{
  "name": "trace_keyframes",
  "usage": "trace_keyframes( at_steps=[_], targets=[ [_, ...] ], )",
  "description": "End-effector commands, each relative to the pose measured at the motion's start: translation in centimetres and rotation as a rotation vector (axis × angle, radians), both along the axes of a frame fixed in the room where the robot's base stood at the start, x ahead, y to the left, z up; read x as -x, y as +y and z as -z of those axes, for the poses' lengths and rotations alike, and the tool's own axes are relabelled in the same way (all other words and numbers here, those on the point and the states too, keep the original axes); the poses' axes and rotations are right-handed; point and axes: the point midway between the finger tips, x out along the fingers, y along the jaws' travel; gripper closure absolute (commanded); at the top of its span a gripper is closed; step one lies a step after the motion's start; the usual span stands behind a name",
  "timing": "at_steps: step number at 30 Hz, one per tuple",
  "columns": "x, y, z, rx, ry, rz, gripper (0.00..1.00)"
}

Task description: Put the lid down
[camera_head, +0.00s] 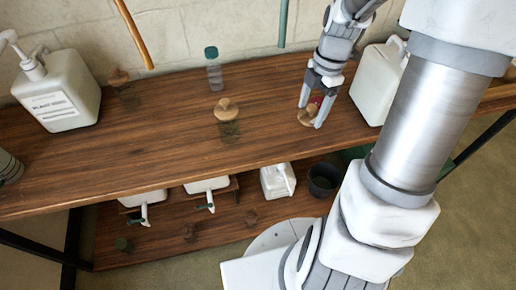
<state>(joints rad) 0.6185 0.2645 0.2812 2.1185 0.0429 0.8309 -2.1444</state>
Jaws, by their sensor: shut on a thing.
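My gripper (313,111) points down over the right part of the wooden shelf top. Its two fingers are closed on a small round brown wooden lid (306,118), partly hidden between them. A small reddish spot shows between the fingers. The lid is at or just above the shelf top (170,120); I cannot tell whether it touches.
A similar wooden piece (226,109) sits mid-shelf, and another (118,77) farther left. A clear green-capped bottle (214,70) stands behind. White jugs stand left (60,95) and right (376,85). Bare wood lies left of my gripper. The lower shelf holds several containers.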

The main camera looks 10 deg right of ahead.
Motion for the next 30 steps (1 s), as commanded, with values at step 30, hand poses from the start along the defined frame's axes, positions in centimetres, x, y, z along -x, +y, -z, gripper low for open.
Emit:
trace_keyframes(
  at_steps=[30],
  targets=[
    [-1.1,11.3,10.9,-0.001,0.002,-0.002,0.75]
  ],
)
